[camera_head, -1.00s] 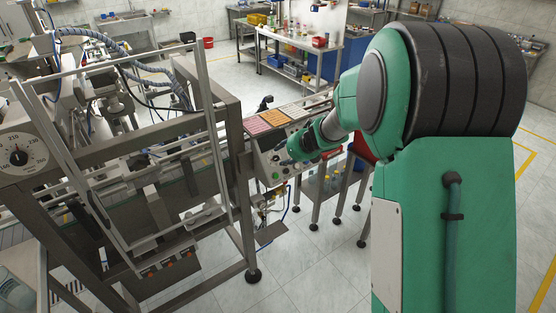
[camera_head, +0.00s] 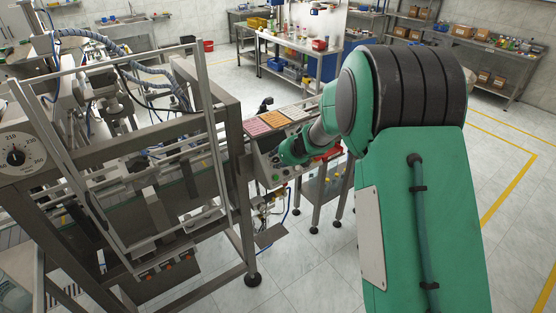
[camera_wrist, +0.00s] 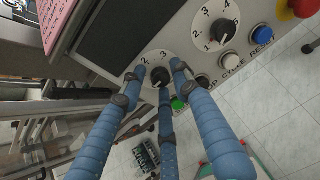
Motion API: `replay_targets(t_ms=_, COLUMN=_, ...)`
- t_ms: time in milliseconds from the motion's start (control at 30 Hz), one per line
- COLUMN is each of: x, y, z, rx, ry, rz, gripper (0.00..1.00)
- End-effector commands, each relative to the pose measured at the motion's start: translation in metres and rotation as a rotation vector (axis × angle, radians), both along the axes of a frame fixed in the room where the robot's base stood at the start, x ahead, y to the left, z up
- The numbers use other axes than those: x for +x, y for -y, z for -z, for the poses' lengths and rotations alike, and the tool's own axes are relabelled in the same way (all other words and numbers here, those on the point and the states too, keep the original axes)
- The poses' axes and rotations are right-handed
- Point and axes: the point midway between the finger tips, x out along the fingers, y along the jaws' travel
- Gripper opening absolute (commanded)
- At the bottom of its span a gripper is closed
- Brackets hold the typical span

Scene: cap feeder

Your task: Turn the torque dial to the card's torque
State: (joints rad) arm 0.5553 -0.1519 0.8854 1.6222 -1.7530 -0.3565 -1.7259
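My gripper (camera_wrist: 160,74) has three blue fingers spread around this knob, with gaps between the tips and the knob; contact is not clear. A second numbered dial (camera_wrist: 223,31) is up and to the right. I cannot read which is the torque dial. A pink card (camera_wrist: 62,18) shows at the top left; it also shows in the head view (camera_head: 257,127), beside an orange card (camera_head: 274,119) and a pale card. Their text is unreadable.
A blue button (camera_wrist: 262,36), a white button (camera_wrist: 228,60), a green button (camera_wrist: 178,103) and a red-and-yellow stop button (camera_wrist: 303,7) are near the fingers. A metal machine frame (camera_head: 215,130) stands left of the panel. A large gauge (camera_head: 17,157) is at far left.

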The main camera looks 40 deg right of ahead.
Motion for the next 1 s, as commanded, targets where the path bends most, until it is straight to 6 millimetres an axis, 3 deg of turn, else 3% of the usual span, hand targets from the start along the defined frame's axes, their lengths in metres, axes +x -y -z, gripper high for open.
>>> replay_targets(t_ms=33, x=-0.0001, y=0.0000, z=-0.0001, rx=0.000, ry=0.000, rz=0.000, gripper=0.16)
replay_targets(t_ms=100, x=-0.0001, y=0.0001, z=-0.0001, rx=0.000, ry=0.000, rz=0.000, gripper=0.02)
replay_targets(t_ms=133, x=-0.0001, y=0.0001, z=-0.0001, rx=0.000, ry=0.000, rz=0.000, gripper=0.00)
replay_targets(t_ms=567, x=-0.0003, y=0.0009, z=-0.0013, rx=0.040, ry=-0.001, rz=0.029, gripper=0.00)
replay_targets(t_ms=1000, x=-0.0006, y=0.0026, z=-0.0036, rx=0.278, ry=-0.002, rz=0.196, gripper=0.00)
